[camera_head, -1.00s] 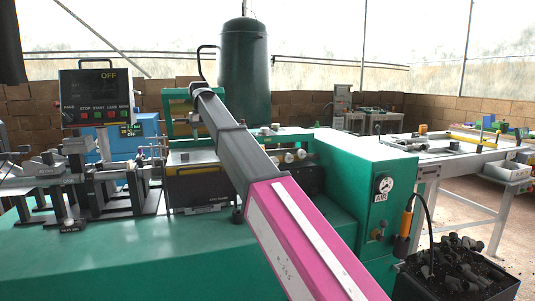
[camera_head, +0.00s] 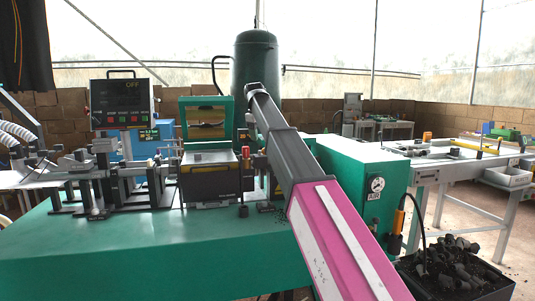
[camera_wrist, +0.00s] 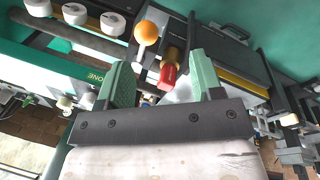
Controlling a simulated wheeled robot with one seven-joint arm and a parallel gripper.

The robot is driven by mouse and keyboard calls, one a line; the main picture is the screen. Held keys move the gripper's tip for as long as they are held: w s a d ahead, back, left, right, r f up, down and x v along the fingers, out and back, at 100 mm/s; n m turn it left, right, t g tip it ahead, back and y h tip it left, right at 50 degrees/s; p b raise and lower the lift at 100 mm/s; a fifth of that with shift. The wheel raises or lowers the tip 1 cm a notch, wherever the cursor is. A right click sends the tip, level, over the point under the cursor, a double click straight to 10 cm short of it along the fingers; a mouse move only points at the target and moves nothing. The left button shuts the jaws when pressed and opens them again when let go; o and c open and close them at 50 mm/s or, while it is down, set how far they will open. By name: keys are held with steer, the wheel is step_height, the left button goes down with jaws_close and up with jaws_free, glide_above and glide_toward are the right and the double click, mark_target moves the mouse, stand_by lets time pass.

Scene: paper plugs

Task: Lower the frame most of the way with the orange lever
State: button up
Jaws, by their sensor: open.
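The green frame (camera_head: 207,103) stands raised and upright on the green machine in the head view, above a dark block with a metal top. In the wrist view the orange lever's ball knob (camera_wrist: 147,31) sits on a pale metal stem, just beyond my fingertips and left of centre. My gripper (camera_wrist: 159,62) is open, its two green fingers apart with nothing held. A red knob (camera_wrist: 168,77) on a brass-coloured part shows between the fingers. In the head view my gripper and the orange lever are hidden behind my arm.
White round knobs (camera_wrist: 75,14) line a bar at the wrist view's upper left. In the head view, a control panel (camera_head: 122,102) stands left of the frame, a green tank (camera_head: 256,62) behind. A black bin (camera_head: 455,275) of dark pieces sits lower right.

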mark_target(263, 151)
steer(key=shift+n, duration=0.3)
steer(key=w+f, duration=0.1)
steer(key=f, duration=0.2)
steer(key=w+d+f, duration=0.1)
steer(key=f, duration=0.1)
steer(key=d+f, duration=0.1)
steer(key=f, duration=0.2)
steer(key=shift+w+f, duration=0.3)
steer(key=shift+w, duration=0.1)
